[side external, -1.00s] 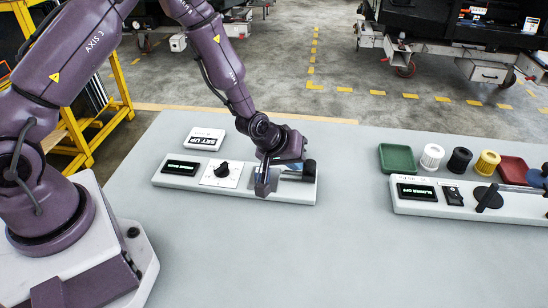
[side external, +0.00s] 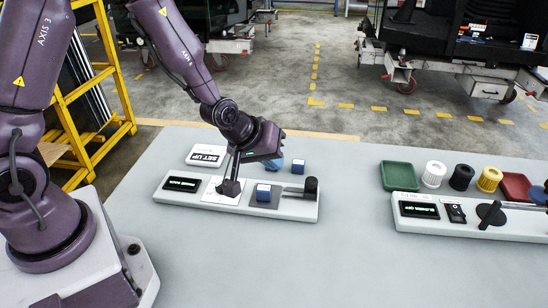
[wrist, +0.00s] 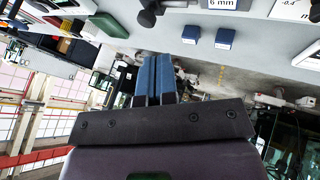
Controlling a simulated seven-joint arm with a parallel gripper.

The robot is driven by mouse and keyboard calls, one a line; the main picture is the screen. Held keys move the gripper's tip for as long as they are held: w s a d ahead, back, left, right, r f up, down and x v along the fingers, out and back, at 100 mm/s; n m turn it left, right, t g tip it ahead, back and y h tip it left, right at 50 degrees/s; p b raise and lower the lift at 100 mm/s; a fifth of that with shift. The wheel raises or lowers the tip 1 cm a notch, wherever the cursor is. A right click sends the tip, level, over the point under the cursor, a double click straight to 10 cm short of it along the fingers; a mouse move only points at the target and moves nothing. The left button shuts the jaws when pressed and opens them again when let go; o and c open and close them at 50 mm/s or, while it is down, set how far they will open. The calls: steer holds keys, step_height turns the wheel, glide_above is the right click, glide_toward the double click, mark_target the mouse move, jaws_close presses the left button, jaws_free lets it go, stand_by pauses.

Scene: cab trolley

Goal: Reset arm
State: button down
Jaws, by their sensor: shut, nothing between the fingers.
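The closed fingers also show in the wrist view (wrist: 152,77). Another blue block (side external: 298,166) stands on the table behind the panel. Two blue blocks also show in the wrist view, the left one (wrist: 191,34) beside the right one (wrist: 225,39).
A black-handled lever (side external: 311,185) is at the panel's right end. The front table is clear.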

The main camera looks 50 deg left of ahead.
steer(key=s+a+r+m+g, duration=0.1)
steer(key=s+r+m, duration=0.6)
steer(key=s+r, duration=1.3)
steer(key=shift+s+a+r+m+g+y, duration=0.35)
steer(key=shift+a+r, duration=0.2)
steer(key=shift+r, duration=0.2)
